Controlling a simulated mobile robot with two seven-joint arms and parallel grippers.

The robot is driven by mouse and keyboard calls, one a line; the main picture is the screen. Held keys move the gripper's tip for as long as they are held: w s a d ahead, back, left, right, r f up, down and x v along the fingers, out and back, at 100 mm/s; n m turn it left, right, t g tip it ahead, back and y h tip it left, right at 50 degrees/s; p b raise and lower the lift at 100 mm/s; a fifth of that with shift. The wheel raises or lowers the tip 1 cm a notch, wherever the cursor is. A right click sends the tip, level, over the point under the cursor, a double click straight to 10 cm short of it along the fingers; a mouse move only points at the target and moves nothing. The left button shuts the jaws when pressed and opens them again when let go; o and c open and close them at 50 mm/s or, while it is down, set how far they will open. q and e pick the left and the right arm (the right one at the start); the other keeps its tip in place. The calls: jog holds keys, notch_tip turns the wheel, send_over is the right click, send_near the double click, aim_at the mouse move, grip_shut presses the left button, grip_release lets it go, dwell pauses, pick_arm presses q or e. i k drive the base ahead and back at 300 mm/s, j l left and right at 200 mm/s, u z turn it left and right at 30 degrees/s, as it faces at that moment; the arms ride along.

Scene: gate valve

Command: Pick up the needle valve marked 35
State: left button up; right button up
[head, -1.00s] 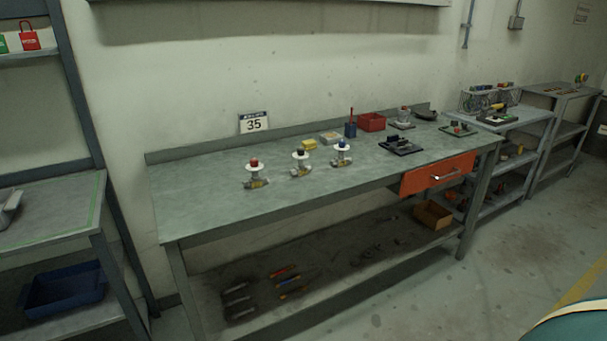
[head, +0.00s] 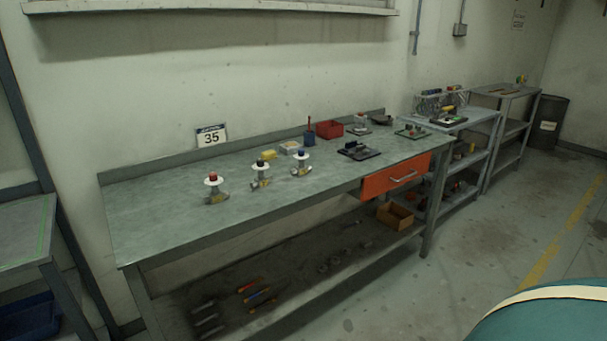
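Three needle valves stand in a row on the metal workbench (head: 150,225). One has a red knob (head: 214,188), one a black knob (head: 261,173) and one a blue knob (head: 301,163). Each has a white disc under its knob and a small metal body with a yellowish tag. The markings on the tags are too small to read. A sign reading 35 (head: 211,136) stands at the bench's back edge, behind the valves. Neither of my grippers is in view.
An orange drawer (head: 396,176) sticks out from the bench's front right. Tools lie on the lower shelf. Shelving (head: 25,232) stands left. The floor at right is open.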

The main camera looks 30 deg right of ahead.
aim_at(263, 181)
jog(key=i+l+z, duration=0.15)
jog(key=z, duration=0.3)
jog(key=i+z, duration=0.25)
jog(key=z, duration=0.2)
jog(key=i+z, duration=0.2)
jog(key=z, duration=0.25)
